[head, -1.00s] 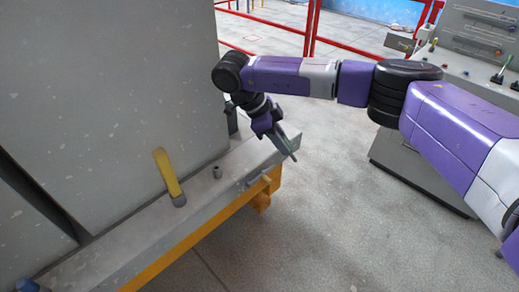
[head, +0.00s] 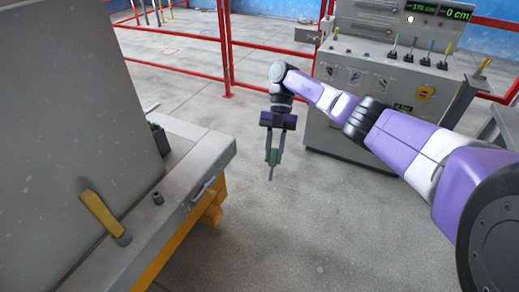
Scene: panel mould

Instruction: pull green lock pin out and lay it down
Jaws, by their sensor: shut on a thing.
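The green lock pin (head: 272,160) is held in my gripper (head: 273,157), pointing down, with its thin grey tip below the fingers. My gripper is shut on it and hangs over open floor, to the right of the panel mould's ledge (head: 185,170). The pin is clear of the mould and touches nothing else that I can see. A short grey socket (head: 158,198) stands on the ledge. A yellow lever (head: 101,213) leans on the ledge against the tall grey panel (head: 60,110).
A grey control console (head: 390,75) with levers and a display stands behind my arm. Red railings (head: 226,55) run across the back. A yellow beam (head: 165,245) lies under the ledge. The concrete floor (head: 290,235) between mould and console is clear.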

